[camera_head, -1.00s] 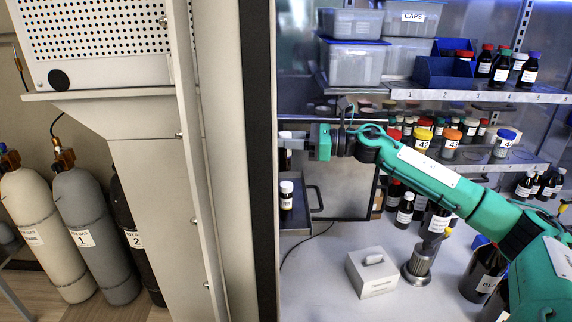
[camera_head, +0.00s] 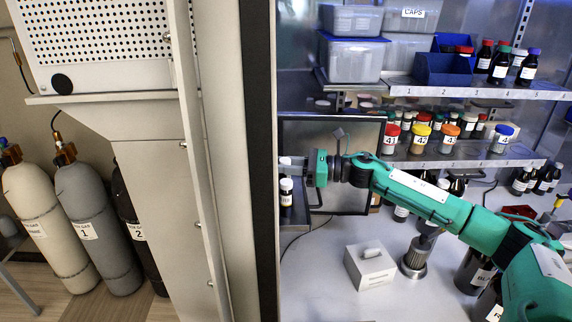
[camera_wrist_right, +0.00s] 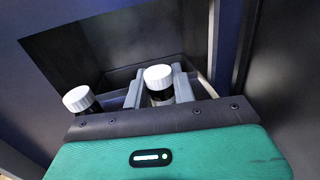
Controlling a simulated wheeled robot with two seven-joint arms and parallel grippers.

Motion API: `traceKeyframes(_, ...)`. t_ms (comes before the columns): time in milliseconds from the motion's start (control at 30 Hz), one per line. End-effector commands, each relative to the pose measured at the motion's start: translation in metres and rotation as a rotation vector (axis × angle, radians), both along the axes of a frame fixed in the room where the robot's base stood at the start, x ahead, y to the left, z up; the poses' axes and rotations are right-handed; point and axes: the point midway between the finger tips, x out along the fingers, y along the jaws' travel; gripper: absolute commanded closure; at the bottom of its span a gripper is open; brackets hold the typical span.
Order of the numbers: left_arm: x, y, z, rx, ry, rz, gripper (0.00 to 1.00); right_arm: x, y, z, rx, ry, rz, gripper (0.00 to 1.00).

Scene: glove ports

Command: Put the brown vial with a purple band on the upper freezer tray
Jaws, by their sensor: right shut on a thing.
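My right gripper (camera_head: 293,163) reaches left across the bench into a dark box-like compartment. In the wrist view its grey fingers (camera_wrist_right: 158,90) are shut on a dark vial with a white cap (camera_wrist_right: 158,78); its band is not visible. A second white-capped dark vial (camera_wrist_right: 80,100) stands just left of the fingers. A white-capped vial (camera_head: 286,195) with a white label stands below the gripper in the head view. The dark-framed compartment (camera_head: 345,118) is partly cut off by the door post, so its trays are mostly hidden. My left gripper is not in view.
A tall pale post (camera_head: 225,160) with a black edge stands close left of the gripper. Shelves (camera_head: 440,92) with bottles and bins hang behind my arm. A white box (camera_head: 369,265) and a metal cylinder (camera_head: 415,258) stand on the bench below.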

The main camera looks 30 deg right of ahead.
Motion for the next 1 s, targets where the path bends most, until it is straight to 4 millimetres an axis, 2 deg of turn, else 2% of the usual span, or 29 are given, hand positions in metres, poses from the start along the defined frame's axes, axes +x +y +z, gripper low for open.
traceKeyframes(133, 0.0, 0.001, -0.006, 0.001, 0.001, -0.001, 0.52, 0.0, 0.0, -0.004, 0.0, 0.0, 0.0, 0.95)
traceKeyframes(167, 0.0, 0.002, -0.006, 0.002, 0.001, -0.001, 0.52, 0.0, 0.0, -0.004, -0.001, -0.001, 0.0, 0.72)
traceKeyframes(267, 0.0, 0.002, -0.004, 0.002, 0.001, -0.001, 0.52, 0.0, 0.0, -0.003, 0.0, 0.0, 0.0, 0.52)
traceKeyframes(700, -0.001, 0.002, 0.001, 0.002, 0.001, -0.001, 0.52, -0.001, -0.001, 0.001, -0.001, 0.001, -0.001, 0.52)
traceKeyframes(767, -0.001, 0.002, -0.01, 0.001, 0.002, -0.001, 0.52, -0.006, -0.009, -0.006, -0.002, 0.002, -0.003, 0.52)
traceKeyframes(1000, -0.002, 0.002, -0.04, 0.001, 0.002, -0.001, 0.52, -0.031, -0.046, -0.008, -0.004, 0.001, -0.003, 0.52)
